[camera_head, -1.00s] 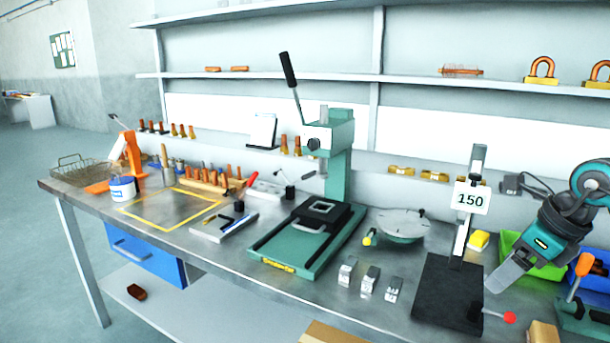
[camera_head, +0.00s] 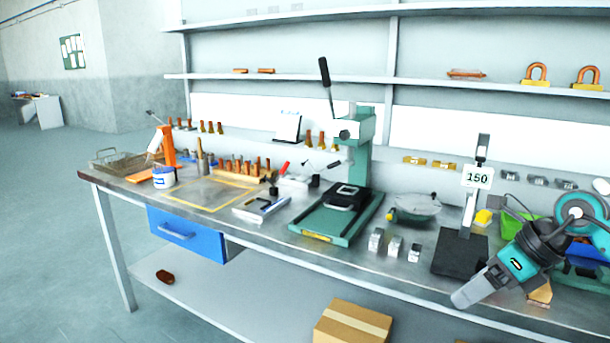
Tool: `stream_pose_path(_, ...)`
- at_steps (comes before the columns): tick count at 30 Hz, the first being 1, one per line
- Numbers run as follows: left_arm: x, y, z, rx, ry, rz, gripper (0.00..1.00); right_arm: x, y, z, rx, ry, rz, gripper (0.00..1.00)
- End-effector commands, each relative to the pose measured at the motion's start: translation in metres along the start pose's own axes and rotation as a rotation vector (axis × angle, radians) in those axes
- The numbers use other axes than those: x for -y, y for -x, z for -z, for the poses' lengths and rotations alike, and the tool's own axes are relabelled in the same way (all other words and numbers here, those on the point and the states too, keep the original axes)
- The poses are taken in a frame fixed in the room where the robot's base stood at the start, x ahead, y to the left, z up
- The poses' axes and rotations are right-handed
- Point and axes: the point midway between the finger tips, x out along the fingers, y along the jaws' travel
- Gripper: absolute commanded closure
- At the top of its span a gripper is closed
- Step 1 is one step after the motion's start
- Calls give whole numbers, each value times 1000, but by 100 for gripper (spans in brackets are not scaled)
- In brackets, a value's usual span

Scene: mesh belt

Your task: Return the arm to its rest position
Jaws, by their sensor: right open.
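My right arm comes in from the right edge, and my right gripper (camera_head: 466,296) is at its lower end, pointing down and left. It is over the front edge of the bench at the right, in front of the black stand (camera_head: 462,250) with the "150" sign (camera_head: 478,176). It appears empty, and its finger gap is hard to make out at this angle. My left gripper is outside the view. The arm hides part of the green bin (camera_head: 516,226) and other things behind it.
The metal bench (camera_head: 300,243) carries a green lever press (camera_head: 338,214), several small metal blocks (camera_head: 395,245), a round green-based plate (camera_head: 415,206) and a yellow-outlined area (camera_head: 212,194). A cardboard box (camera_head: 352,322) is below the bench. Open floor lies at the left.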

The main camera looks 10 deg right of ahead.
Motion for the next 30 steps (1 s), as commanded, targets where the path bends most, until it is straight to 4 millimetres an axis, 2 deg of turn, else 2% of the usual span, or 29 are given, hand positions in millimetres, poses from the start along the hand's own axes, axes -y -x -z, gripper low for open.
stream_pose_path(1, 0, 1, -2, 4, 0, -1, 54, -22, -25, -2, 64, -49, -113, 16)
stream_pose_path(3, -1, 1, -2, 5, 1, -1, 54, -55, -52, -10, 173, -146, -280, 16)
stream_pose_path(7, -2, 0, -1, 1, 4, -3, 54, -108, -85, -24, 386, -439, -588, 16)
stream_pose_path(10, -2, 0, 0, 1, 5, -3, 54, -129, -100, -30, 545, -769, -792, 16)
stream_pose_path(14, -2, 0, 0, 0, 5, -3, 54, -127, -124, -19, 705, -1298, -966, 16)
stream_pose_path(17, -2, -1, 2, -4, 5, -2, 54, -117, -154, 13, 779, -1759, -1013, 16)
stream_pose_path(21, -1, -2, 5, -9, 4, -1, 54, -122, -208, 84, 777, -2405, -948, 16)
stream_pose_path(24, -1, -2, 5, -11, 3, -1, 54, -139, -236, 128, 724, -2737, -854, 16)
stream_pose_path(27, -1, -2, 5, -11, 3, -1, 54, -156, -252, 156, 666, -2943, -776, 16)
stream_pose_path(28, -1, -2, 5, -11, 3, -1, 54, -160, -256, 162, -649, 2973, 754, 16)
stream_pose_path(30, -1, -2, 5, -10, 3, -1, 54, -167, -260, 171, -606, 2945, 702, 16)
